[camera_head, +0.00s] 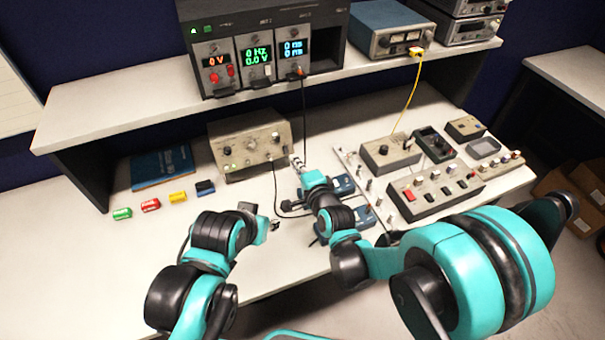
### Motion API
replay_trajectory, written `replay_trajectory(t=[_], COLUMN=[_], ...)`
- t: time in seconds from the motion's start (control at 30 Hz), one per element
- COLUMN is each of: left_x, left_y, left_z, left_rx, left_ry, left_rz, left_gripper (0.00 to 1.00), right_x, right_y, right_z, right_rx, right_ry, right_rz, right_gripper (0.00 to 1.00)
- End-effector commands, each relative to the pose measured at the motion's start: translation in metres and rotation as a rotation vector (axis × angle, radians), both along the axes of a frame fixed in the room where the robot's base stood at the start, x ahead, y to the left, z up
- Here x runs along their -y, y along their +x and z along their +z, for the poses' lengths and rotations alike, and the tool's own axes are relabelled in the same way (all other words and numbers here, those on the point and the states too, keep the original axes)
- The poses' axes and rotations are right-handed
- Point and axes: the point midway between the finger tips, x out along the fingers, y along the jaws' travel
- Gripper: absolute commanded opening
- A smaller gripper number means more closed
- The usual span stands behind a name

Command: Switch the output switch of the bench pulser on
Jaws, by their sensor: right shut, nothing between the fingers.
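A beige box with knobs and connectors on its front (238,150), which looks like the bench pulser, stands on the bench under the shelf. The output switch is too small to make out. My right gripper (297,163) is shut and empty, with its tips close to the right end of the box's front panel; I cannot tell whether they touch it. My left gripper (275,225) is lower, in front of the box and apart from it. Its fingers are too small and dark to tell open from shut.
A rack with lit displays (262,50) and a blue meter box (390,28) stand on the shelf. A black cable hangs beside my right gripper. Small coloured blocks (150,205) lie at left. A red-switched strip (432,195) and small boxes fill the right bench.

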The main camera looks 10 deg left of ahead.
Motion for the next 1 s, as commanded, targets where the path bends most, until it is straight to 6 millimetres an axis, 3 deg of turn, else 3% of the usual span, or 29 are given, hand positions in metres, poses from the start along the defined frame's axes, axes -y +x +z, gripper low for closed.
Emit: replay_trajectory(t=[0.3, 1.0], left_x=[0.000, 0.000], left_y=[0.000, 0.000], left_z=[-0.014, -0.017], left_rx=[0.000, 0.000], left_ry=[0.000, 0.000], left_rz=[0.000, 0.000], left_gripper=[0.38, 0.38], right_x=[-0.028, -0.037], right_y=[0.041, 0.054], right_z=[-0.014, -0.015], right_rx=[0.001, -0.004], right_ry=[0.001, -0.001], right_rz=[0.000, 0.000], right_gripper=[0.00, 0.00])
